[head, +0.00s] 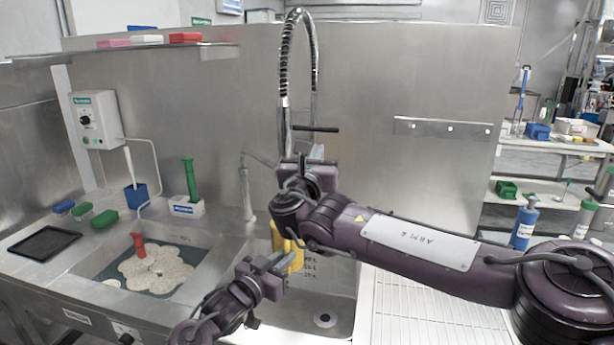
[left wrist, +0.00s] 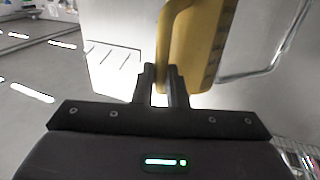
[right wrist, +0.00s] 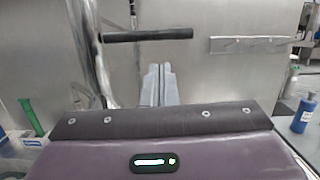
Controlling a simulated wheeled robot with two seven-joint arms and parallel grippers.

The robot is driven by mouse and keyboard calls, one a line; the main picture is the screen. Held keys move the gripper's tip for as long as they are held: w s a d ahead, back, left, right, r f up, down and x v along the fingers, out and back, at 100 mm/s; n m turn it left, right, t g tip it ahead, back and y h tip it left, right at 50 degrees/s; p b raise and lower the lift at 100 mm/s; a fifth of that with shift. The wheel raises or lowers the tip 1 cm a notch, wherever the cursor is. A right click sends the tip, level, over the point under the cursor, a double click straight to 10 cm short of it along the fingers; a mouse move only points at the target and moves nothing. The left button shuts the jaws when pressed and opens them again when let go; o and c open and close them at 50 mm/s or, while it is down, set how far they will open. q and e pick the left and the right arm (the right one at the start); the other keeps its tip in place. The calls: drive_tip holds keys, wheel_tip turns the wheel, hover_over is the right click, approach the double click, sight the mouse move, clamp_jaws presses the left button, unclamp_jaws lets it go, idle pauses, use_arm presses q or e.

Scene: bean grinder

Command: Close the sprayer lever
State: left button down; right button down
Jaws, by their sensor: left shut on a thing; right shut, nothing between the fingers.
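The sprayer lever is a dark horizontal bar (head: 318,128) on the tall coiled metal faucet (head: 284,80) behind the sink. It also shows above the fingers in the right wrist view (right wrist: 148,34). My right gripper (head: 312,150) is shut and empty, just below the lever in the head view. Its fingertips (right wrist: 159,72) look apart from the bar, though depth is hard to judge. My left gripper (head: 283,262) is shut on the handle of a yellow pitcher (head: 291,247), over the sink; the handle sits between its fingers in the left wrist view (left wrist: 163,76). My right arm partly hides the pitcher and faucet.
The sink basin (head: 325,338) lies below both grippers. At left are a sunken tray with pale round pieces (head: 158,274), a blue holder (head: 136,197) and a green tool (head: 190,180). A wall rail (head: 440,127) is right of the faucet. A blue bottle (head: 524,228) stands at right.

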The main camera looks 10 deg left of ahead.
use_arm(q)
drive_tip(key=shift+s+r, duration=0.1)
use_arm(e)
drive_tip(key=s+f, duration=0.2)
drive_tip(key=s, duration=0.8)
drive_tip(key=shift+s+a+f, duration=0.15)
drive_tip(key=shift+s+a, duration=0.05)
drive_tip(key=shift+a, duration=0.05)
